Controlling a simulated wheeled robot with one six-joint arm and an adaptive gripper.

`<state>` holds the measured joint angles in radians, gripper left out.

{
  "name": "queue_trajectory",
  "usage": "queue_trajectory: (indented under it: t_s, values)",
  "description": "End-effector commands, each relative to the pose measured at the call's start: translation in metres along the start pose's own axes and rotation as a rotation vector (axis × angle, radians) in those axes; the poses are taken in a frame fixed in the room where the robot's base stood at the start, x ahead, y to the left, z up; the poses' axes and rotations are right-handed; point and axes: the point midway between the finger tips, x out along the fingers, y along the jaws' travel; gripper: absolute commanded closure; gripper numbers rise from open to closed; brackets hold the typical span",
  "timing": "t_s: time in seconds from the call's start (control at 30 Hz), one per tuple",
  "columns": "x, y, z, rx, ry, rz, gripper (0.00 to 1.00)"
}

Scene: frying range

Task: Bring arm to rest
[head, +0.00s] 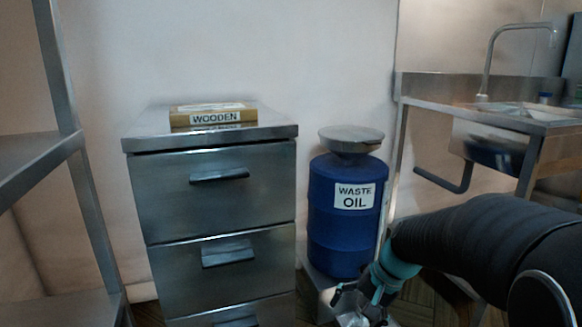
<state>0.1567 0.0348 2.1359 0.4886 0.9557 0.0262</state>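My arm comes in from the right edge in a black ribbed sleeve with a teal wrist. My gripper (356,306) points down at the bottom of the head view, in front of the foot of the blue waste oil drum. Its fingers are partly cut off by the lower frame edge. Something pale and shiny shows at the fingers, but I cannot tell whether it is held or part of the gripper.
A steel shelf rack (60,160) is at far left. A sink counter (500,115) is at right.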

Motion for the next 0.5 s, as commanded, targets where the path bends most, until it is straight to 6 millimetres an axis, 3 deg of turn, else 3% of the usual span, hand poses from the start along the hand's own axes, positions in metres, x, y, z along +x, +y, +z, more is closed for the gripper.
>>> queue_trajectory:
  t_s: [0.03, 0.2, 0.5]
  values:
    - [-0.013, 0.006, 0.015, -0.053, 0.022, 0.039, 0.12]
    - [-0.041, 0.032, 0.054, -0.211, 0.091, 0.168, 0.12]
    - [-0.088, 0.062, 0.113, -0.420, 0.225, 0.319, 0.12]
